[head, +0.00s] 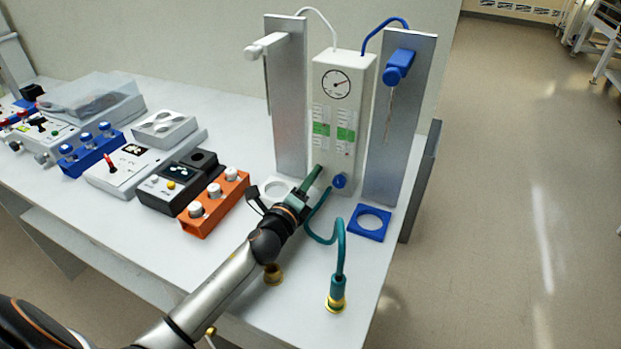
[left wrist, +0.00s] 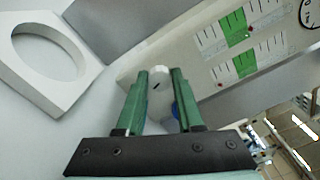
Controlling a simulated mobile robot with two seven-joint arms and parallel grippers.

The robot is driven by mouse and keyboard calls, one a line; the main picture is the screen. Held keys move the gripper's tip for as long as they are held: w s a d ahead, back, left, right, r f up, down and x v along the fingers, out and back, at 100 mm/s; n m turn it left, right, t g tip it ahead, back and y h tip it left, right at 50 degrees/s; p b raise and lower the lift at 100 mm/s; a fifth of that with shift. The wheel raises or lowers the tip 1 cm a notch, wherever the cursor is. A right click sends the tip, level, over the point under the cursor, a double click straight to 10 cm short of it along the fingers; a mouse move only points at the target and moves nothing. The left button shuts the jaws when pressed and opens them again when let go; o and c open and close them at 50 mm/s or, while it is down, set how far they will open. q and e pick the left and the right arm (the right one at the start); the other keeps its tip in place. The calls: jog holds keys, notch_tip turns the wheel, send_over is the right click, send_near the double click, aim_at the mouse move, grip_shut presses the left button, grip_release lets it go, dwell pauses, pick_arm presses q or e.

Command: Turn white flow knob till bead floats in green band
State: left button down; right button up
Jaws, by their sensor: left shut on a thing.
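My left gripper (head: 316,173) is at the foot of the white flow meter box (head: 343,105). In the left wrist view its green fingers (left wrist: 160,73) are shut on the white flow knob (left wrist: 158,88), one on each side. A dark mark shows on the knob's face. In the head view my gripper hides this knob. The blue knob (head: 340,181) sits just right of it. Two scales with green bands (head: 321,129) (head: 345,134) are on the box front. Tiny reddish marks show near the scales, but I cannot tell the bead's height. My right gripper is not in view.
Grey metal plates with a white holder (head: 266,45) and a blue holder (head: 399,67) flank the box. A blue ring plate (head: 370,222) and a teal hose (head: 341,250) are at right. An orange block (head: 215,202) with white knobs stands left of my arm.

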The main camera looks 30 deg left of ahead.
pick_arm(q)
jog(key=c, duration=0.5)
grip_release()
jog(key=shift+c, duration=0.2)
jog(key=shift+s, duration=0.1)
jog(key=s, duration=0.8)
jog(key=s+b, duration=0.1)
jog(key=s, duration=0.3)
jog(key=shift+s+d, duration=0.2)
jog(key=shift+d, duration=0.2)
